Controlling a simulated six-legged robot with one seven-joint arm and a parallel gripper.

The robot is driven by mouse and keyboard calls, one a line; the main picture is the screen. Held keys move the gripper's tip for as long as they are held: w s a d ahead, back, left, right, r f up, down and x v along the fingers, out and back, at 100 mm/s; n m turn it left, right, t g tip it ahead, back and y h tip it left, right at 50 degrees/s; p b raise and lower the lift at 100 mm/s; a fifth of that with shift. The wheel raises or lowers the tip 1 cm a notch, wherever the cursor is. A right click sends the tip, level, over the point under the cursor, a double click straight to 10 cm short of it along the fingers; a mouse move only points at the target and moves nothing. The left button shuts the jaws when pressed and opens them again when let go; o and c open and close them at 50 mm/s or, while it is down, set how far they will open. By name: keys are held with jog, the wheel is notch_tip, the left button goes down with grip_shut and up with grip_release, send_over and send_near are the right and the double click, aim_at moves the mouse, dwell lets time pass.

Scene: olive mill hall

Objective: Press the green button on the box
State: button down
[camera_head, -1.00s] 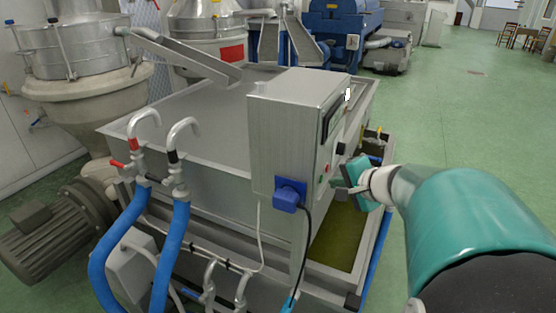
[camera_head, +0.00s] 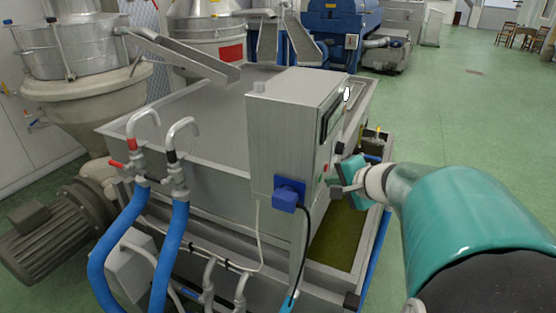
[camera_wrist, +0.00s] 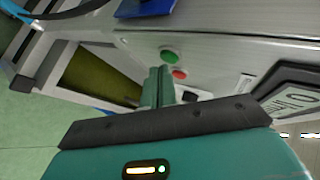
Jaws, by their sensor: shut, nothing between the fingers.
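The box (camera_head: 283,139) is a grey metal control box at the edge of a steel vat. In the wrist view, its green button (camera_wrist: 169,55) is on the panel beside a red button (camera_wrist: 180,73). A black knob (camera_wrist: 190,97) is further along the same panel. My gripper (camera_head: 335,190) is shut and empty, close to the button side of the box in the head view. In the wrist view my fingers (camera_wrist: 158,80) end just beside the two buttons. I cannot tell whether the tips touch the panel. In the head view the green button is hard to make out.
A blue plug (camera_head: 288,195) with a black cable is on the box's front face. Blue hoses (camera_head: 172,255) rise at the left of the steel vat (camera_head: 215,135). An open channel of greenish liquid (camera_head: 338,236) lies below my gripper.

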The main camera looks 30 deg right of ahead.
jog(key=shift+w+a, duration=0.2)
jog(key=shift+w, duration=0.1)
dwell(0.7)
jog(key=shift+s, duration=0.1)
jog(key=shift+s+d, duration=0.45)
jog(key=shift+s, duration=0.1)
jog(key=shift+s+d, duration=0.8)
jog(key=shift+s, duration=0.2)
jog(key=shift+s+d, duration=0.75)
jog(key=shift+s, duration=0.25)
